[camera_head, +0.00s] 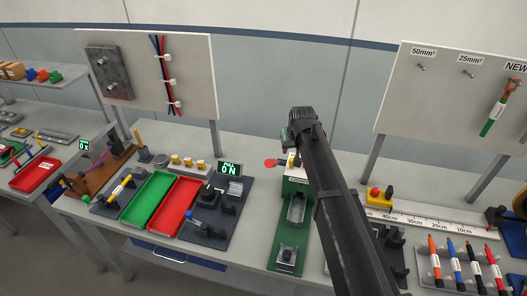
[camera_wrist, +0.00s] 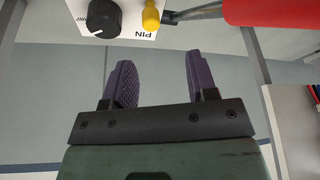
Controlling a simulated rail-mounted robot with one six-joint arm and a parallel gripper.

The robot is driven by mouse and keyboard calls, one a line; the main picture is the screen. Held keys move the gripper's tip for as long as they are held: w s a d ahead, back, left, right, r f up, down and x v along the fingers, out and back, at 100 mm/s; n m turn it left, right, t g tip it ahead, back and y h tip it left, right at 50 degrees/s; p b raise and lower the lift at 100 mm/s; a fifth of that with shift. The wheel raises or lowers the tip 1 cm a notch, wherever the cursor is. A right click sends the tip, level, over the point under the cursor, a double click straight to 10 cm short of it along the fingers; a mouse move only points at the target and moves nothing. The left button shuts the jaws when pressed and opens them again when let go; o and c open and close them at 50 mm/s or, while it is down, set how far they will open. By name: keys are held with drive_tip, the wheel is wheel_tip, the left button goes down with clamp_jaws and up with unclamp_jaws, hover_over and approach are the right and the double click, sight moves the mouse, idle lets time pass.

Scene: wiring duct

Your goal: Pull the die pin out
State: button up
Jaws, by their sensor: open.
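The yellow die pin (camera_wrist: 151,16) stands out of a white panel at the top of the wrist view, beside an upside-down "PIN" label (camera_wrist: 146,34). My gripper (camera_wrist: 156,65) is open, with two dark purple fingers apart and nothing between them. The fingertips point toward the panel; the pin lies just beyond them, between their lines, and no contact shows. In the head view a small yellow part (camera_head: 294,160) shows on the green press (camera_head: 292,190), beside my arm. My gripper is mostly hidden by the arm there.
A black knob (camera_wrist: 104,18) sits on the panel left of the pin. A red handle (camera_wrist: 272,12) on a grey rod is to the right; it also shows in the head view (camera_head: 270,163). Green (camera_head: 152,200) and red (camera_head: 186,200) trays stand left of the press.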

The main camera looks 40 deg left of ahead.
sight(292, 159)
drive_tip(key=b+x, duration=0.7)
drive_tip(key=w+b+x, duration=0.1)
drive_tip(key=b+x, duration=0.2)
drive_tip(key=shift+d+f, duration=0.3)
drive_tip(key=shift+r, duration=0.1)
clamp_jaws()
wheel_tip(292, 159, up, 3)
drive_tip(key=p, duration=0.2)
drive_tip(key=shift+p, duration=0.35)
drive_tip(key=shift+w+f, duration=0.1)
drive_tip(key=shift+f, duration=0.25)
